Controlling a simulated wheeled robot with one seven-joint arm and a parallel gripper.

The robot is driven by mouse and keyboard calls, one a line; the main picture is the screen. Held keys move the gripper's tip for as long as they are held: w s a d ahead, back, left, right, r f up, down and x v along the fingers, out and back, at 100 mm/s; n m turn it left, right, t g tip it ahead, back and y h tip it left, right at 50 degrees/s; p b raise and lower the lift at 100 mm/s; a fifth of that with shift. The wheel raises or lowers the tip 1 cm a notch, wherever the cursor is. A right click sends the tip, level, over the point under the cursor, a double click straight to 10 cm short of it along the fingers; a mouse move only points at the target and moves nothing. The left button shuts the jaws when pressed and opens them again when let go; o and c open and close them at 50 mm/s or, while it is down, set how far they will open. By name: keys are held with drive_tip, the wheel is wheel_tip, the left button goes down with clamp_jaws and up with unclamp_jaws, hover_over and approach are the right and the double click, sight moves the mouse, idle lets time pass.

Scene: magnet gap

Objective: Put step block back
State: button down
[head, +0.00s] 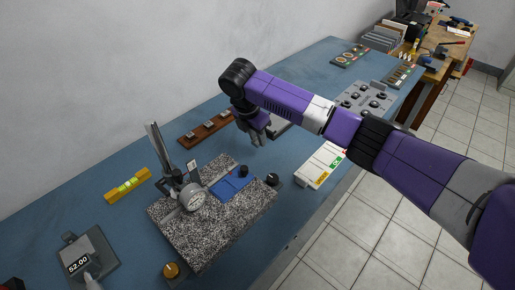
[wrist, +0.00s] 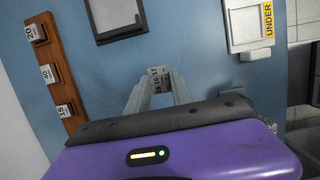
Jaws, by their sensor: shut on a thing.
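My gripper (wrist: 158,90) is shut on a small grey block with dark number marks, the step block (wrist: 159,76), held between the fingertips. In the head view my gripper (head: 259,134) points down above the blue table, between the wooden rack and the granite plate; the block is too small or hidden to make out there. The wooden rack (head: 190,138) lies left of the gripper. I cannot tell the block's height above the table.
A granite plate (head: 172,236) bears a dial gauge stand (head: 165,160) and a blue piece (head: 231,184). A grey-framed tray (wrist: 115,14) lies beyond the fingertips. A white labelled bin (head: 322,165) is near the front edge. A yellow level (head: 127,185) lies left. Blue table between rack and gripper is bare.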

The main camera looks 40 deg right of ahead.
sight(257, 156)
drive_tip(key=shift+f, duration=2.95)
drive_tip(key=shift+f, duration=0.15)
drive_tip(key=c, duration=1.1)
unclamp_jaws()
drive_tip(key=v, duration=1.2)
drive_tip(key=shift+r+b, duration=0.25)
drive_tip(key=shift+b, duration=0.15)
